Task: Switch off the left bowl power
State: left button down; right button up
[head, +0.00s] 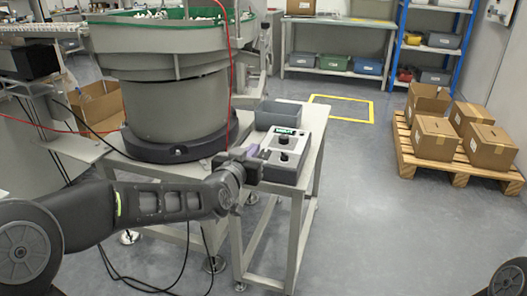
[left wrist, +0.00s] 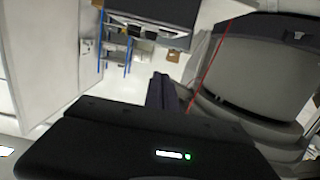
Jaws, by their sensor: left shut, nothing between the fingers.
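The bowl power control box (head: 296,165) is a light grey box with a sloped top, dark knobs and a small green-lit display (head: 287,131). It stands on the grey metal table right of the large grey feeder bowl (head: 175,105). My left gripper (head: 262,160) is shut and empty at the box's left side, close to it; I cannot tell whether it touches. The power switch cannot be made out. In the left wrist view my gripper's fingers (left wrist: 162,92) show dark and closed, with the bowl (left wrist: 262,65) at the right. My right gripper is not in view.
A grey bin (head: 278,114) stands just behind the control box. A red cable (head: 231,80) hangs down the bowl's right side. The table's front edge (head: 262,187) lies below my left gripper. A pallet with cardboard boxes (head: 435,138) stands at right; floor between is clear.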

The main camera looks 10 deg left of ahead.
pick_arm(q)
jog(key=b, duration=0.1)
send_over(263, 156)
jog(key=s, duration=0.2)
jog(key=shift+w+f, duration=0.25)
jog(key=shift+f, duration=0.45)
jog(key=shift+w+f+b, duration=0.3)
jog(key=shift+f+b, duration=0.15)
jog(key=shift+f, duration=0.5)
jog(key=shift+w+f+b, duration=0.3)
jog(key=shift+f+b, duration=0.15)
jog(key=shift+f, duration=0.5)
jog(key=shift+r+p, duration=0.2)
jog(key=shift+p, duration=0.65)
jog(key=shift+f, duration=0.35)
jog(key=shift+w, duration=0.1)
jog(key=shift+r, duration=0.1)
